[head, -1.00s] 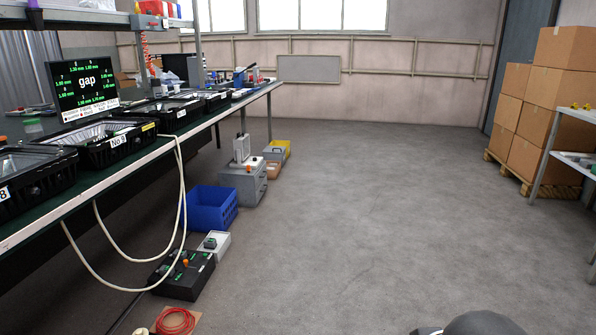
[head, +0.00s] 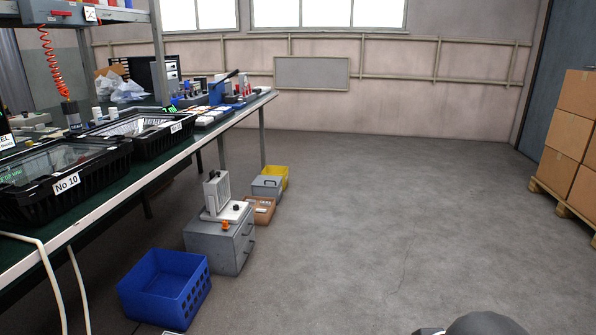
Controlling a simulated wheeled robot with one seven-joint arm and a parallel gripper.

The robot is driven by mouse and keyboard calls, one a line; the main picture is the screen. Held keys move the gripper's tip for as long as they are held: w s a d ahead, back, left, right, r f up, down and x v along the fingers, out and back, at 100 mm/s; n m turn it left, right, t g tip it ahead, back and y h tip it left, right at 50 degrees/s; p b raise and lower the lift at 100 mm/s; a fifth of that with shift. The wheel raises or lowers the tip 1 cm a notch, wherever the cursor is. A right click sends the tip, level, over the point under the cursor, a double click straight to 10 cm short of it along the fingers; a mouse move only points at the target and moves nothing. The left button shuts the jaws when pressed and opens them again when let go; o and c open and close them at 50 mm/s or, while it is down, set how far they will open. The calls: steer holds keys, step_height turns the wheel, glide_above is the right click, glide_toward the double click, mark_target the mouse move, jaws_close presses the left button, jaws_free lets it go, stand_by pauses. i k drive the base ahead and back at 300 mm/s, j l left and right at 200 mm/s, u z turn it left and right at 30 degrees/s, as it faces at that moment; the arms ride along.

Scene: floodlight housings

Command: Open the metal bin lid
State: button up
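A small grey box (head: 267,187) with a dark handle on top stands on the floor beside the workbench, between a yellow bin and a brown tray. It looks like a metal bin with its lid down, but it is small and far off, so I cannot be sure. A larger grey metal box (head: 212,250) with handles on its side stands nearer, with a light device on top. My gripper is not in view; only a dark rounded part, likely of my arm, shows at the bottom right edge.
A blue crate (head: 165,287) stands nearest on the floor at the left. A brown tray (head: 261,211) and yellow bin (head: 281,177) flank the small grey box. The workbench (head: 140,185) runs along the left. Cardboard boxes (head: 577,140) stand on a pallet at the right. The middle floor is clear.

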mark_target(261, 181)
steer(key=i, duration=2.35)
steer(key=i+u, duration=0.15)
steer(key=i, duration=0.3)
steer(key=i+l+u, duration=0.15)
steer(key=i, duration=0.25)
steer(key=i+l+u, duration=0.15)
steer(key=i, duration=0.3)
steer(key=i+l+u, duration=0.2)
steer(key=i, duration=0.25)
steer(key=i+l+u, duration=0.85)
